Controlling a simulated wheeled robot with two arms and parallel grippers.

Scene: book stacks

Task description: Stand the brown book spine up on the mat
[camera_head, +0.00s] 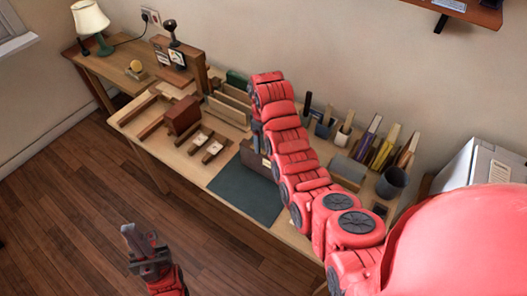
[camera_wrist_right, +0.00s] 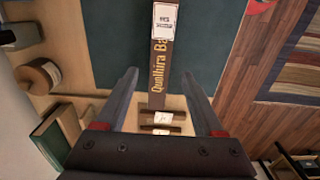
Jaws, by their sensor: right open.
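The brown book (camera_wrist_right: 159,75) shows its narrow spine with yellow lettering and a white label in the right wrist view. In the head view the brown book (camera_head: 249,158) appears upright at the back of the dark teal mat (camera_head: 240,193). The mat (camera_wrist_right: 112,40) shows on both sides of the spine in the wrist view. My right gripper (camera_wrist_right: 160,74) is open, one finger on each side of the spine with gaps. In the head view it is mostly hidden by my red arm. My left gripper (camera_head: 139,238) is over the floor, away from the table; its jaws are unclear.
Wooden strips with white tags (camera_head: 212,150) lie left of the mat. A reddish-brown block (camera_head: 183,115) and a wooden rack (camera_head: 230,107) stand behind. Upright books (camera_head: 385,147) and a dark cup (camera_head: 392,182) are at the right. The mat's front part is clear.

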